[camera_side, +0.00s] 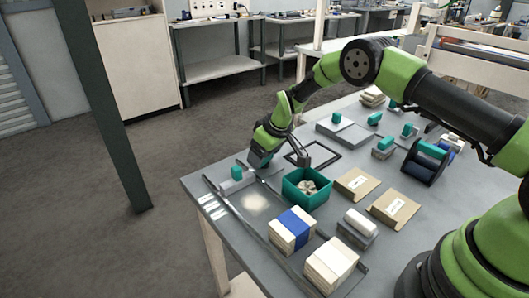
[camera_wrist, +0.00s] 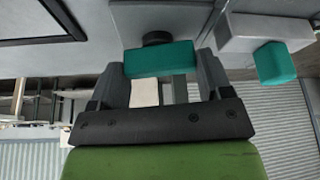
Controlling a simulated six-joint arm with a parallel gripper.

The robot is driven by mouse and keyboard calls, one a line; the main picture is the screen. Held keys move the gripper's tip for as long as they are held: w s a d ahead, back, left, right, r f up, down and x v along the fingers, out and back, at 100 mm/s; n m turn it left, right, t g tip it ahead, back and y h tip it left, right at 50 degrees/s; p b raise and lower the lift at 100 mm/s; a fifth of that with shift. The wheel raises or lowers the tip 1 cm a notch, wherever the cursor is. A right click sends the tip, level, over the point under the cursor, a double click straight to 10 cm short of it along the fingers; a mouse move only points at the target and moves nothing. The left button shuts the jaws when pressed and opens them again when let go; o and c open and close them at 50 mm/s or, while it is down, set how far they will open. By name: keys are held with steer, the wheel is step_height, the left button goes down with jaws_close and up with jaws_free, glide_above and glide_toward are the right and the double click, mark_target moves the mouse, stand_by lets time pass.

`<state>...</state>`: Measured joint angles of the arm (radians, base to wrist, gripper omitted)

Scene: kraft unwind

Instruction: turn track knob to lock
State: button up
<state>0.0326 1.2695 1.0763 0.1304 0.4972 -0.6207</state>
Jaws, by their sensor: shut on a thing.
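My gripper (camera_wrist: 162,66) is shut on a teal knob (camera_wrist: 160,60), with a dark finger on each side of it. The knob is a rectangular block on a short dark round shaft (camera_wrist: 157,38) that joins a grey surface. In the side view my gripper (camera_side: 258,162) points down at the far left part of the table and hides the held knob. A second teal knob (camera_wrist: 275,62) sticks out of a light grey block (camera_wrist: 250,32) beside my gripper. In the side view this second knob (camera_side: 237,173) is just left of my gripper. Lock marks cannot be made out.
A teal bin (camera_side: 305,197) with pale pieces stands right of my gripper. A black frame (camera_side: 325,152) lies behind it. Long rails (camera_side: 245,222) run along the table's left edge. Banded stacks (camera_side: 291,230) and brown cards (camera_side: 357,184) lie nearer the front.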

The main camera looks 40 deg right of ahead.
steer(key=n+y, duration=0.1)
steer(key=n, duration=0.1)
steer(key=n+g, duration=0.1)
steer(key=n, duration=0.2)
steer(key=shift+d+y, duration=0.1)
steer(key=shift+y, duration=0.3)
steer(key=n+g+y, duration=0.1)
steer(key=n, duration=0.3)
steer(key=shift+w+n, duration=0.1)
steer(key=shift+n, duration=0.2)
steer(key=o, duration=0.6)
steer(key=shift+o, duration=0.2)
steer(key=v, duration=1)
steer(key=shift+w, duration=0.15)
